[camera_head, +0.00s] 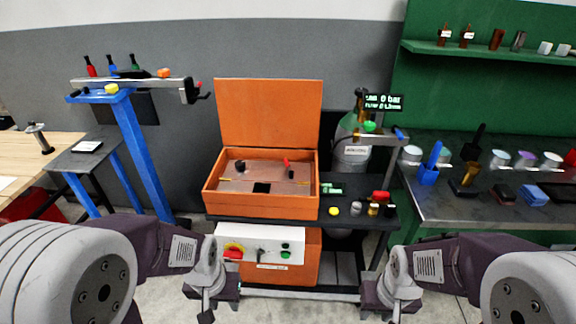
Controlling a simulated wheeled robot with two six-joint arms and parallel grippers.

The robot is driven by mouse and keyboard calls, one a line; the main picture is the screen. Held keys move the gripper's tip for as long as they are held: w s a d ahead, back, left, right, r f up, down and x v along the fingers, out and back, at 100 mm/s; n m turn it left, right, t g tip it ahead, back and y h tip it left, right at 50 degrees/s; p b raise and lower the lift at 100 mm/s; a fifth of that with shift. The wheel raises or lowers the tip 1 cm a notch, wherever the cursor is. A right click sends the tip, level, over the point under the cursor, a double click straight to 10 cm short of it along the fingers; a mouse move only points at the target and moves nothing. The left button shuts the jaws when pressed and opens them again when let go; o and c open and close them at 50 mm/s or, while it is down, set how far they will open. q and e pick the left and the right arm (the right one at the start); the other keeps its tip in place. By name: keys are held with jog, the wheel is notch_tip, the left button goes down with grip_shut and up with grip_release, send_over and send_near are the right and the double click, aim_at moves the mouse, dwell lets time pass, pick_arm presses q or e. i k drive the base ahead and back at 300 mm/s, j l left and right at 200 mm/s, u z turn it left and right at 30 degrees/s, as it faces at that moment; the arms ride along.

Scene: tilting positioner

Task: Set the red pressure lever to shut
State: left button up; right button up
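Several small red parts are in view, and I cannot tell for certain which is the pressure lever. A small upright red-tipped part (286,162) stands inside the open orange box. A red piece (381,195) lies on the dark cart top to the right. My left gripper (212,306) is low, in front of the panel's left side. My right gripper (398,308) is low, right of the cart's front. Both are apart from these red parts; their fingertips are partly cut off.
The orange box (210,195) has its lid (269,113) raised. A display (383,102) reading 0 bar stands beside a bottle. A blue stand (146,155) is at left; a workbench (440,205) with tools is at right. Floor shows between my arms.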

aim_at(286, 163)
jog(key=i+l, duration=0.25)
jog(key=i, duration=0.2)
jog(key=i+l, duration=0.2)
jog(key=i, duration=0.25)
jog(key=i+l+z, duration=0.1)
jog(key=i+l, duration=0.15)
jog(key=i, duration=0.2)
